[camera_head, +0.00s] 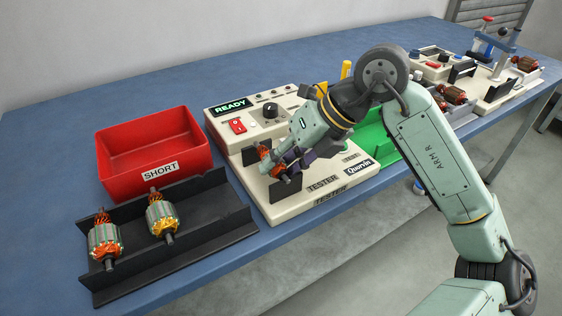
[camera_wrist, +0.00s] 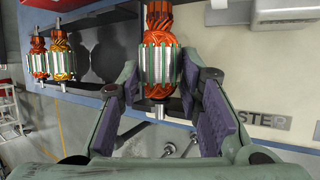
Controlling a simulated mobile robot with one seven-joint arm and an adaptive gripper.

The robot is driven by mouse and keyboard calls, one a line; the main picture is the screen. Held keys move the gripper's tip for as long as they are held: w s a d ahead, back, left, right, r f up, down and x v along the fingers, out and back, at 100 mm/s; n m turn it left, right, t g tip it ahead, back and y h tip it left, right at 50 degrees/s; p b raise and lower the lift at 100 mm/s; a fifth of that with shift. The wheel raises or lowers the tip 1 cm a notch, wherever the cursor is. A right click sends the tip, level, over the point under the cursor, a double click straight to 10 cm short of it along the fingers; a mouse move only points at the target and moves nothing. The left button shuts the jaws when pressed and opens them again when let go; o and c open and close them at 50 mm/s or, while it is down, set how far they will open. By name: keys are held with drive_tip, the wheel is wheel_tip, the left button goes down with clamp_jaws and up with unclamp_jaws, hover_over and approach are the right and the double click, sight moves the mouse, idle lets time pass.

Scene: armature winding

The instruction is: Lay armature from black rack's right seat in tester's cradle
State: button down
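An armature (camera_wrist: 159,62) with orange windings and a striped core is at the tester's cradle, its shaft in line with the cradle's black plates (camera_head: 286,189). Whether the shaft fully rests in both plates is partly hidden. My gripper (camera_wrist: 163,88) is at this armature, its fingers on either side with small gaps to the core, so it looks open. The beige tester (camera_head: 297,209) shows READY. The black rack (camera_head: 222,222) at lower left holds a left armature (camera_head: 104,241) and a middle armature (camera_head: 162,216). Its right seat is empty.
A red SHORT bin (camera_head: 160,168) stands behind the rack. A green bin (camera_head: 377,138) is right of the tester, partly behind my arm. More equipment with armatures (camera_head: 452,94) stands further right. The blue table (camera_head: 60,110) is clear at far left.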

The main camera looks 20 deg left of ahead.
drive_tip(key=c, duration=1.1)
unclamp_jaws()
drive_tip(key=shift+o, duration=0.2)
drive_tip(key=v, duration=1.2)
